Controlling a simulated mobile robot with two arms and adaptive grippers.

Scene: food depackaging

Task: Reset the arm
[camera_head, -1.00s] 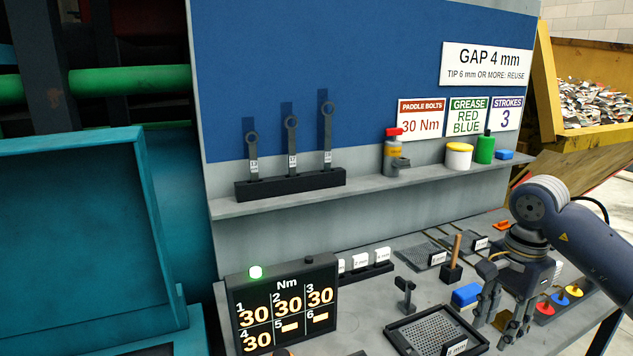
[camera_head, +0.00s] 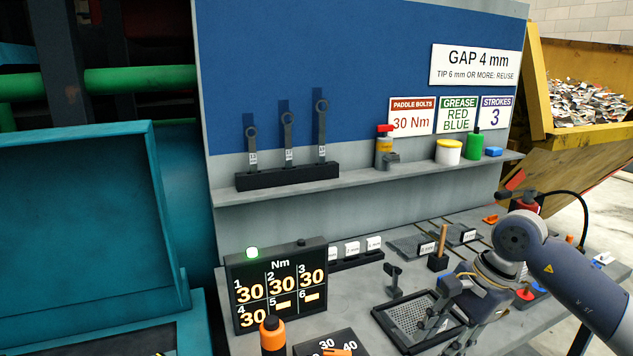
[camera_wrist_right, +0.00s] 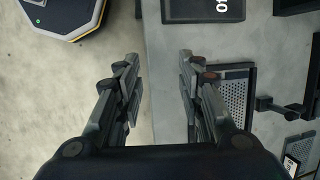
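My right arm comes in from the right in the head view. Its gripper (camera_head: 440,322) hangs low over the front of the bench, partly in front of the perforated tray. In the right wrist view the gripper (camera_wrist_right: 158,70) has its two fingers wide apart with nothing between them. Beneath it are the bench's edge and the floor. My left arm and gripper are not in view.
The grey bench (camera_head: 350,285) holds a torque display (camera_head: 280,292), a perforated tray (camera_head: 400,312), a small black stand (camera_head: 393,280), a wooden-handled tool (camera_head: 442,240) and an orange-topped black object (camera_head: 272,336). A shelf (camera_head: 400,170) with bottles and wrenches runs behind.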

